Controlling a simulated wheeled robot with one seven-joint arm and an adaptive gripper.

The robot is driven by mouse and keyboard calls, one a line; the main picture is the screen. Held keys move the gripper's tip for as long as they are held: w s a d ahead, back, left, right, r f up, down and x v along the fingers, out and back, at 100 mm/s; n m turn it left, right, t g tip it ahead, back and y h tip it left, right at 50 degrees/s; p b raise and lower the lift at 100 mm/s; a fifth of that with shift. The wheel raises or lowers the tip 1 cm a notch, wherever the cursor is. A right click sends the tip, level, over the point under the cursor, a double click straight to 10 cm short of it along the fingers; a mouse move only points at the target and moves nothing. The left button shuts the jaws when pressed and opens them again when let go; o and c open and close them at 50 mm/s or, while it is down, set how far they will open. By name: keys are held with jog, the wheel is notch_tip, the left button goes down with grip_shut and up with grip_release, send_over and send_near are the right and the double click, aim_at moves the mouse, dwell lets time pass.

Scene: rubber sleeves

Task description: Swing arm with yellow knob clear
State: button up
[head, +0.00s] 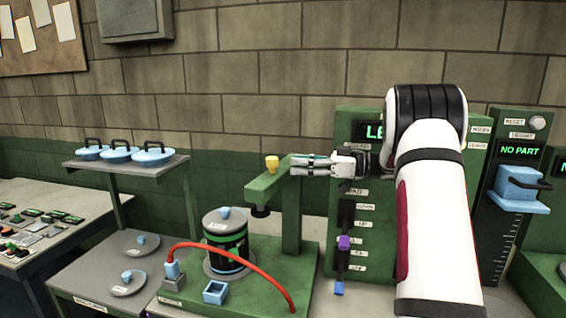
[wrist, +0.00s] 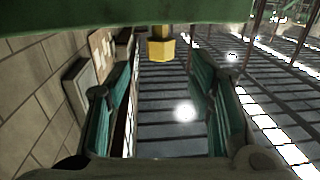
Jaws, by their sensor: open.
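The yellow knob (head: 272,163) stands upright on the end of a green swing arm (head: 266,186). This arm reaches out from a green post, and its end hangs over the rear right of a dark lidded canister (head: 226,246). My gripper (head: 294,165) is level with the knob, just to its right, pointing left, open and empty. In the wrist view the knob (wrist: 160,49) lies ahead, in line with the gap between my spread fingers (wrist: 163,80). The green arm (wrist: 110,14) crosses the top of that view. I see no contact with the knob.
A red hose (head: 235,252) arches over the green base in front of the canister. A blue square socket (head: 215,292) sits on the base. A shelf (head: 125,165) with blue-lidded pans stands left. A green panel with a purple slider (head: 343,242) stands right, near my arm.

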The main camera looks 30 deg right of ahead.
jog(key=v, duration=0.3)
jog(key=shift+s+d, duration=0.15)
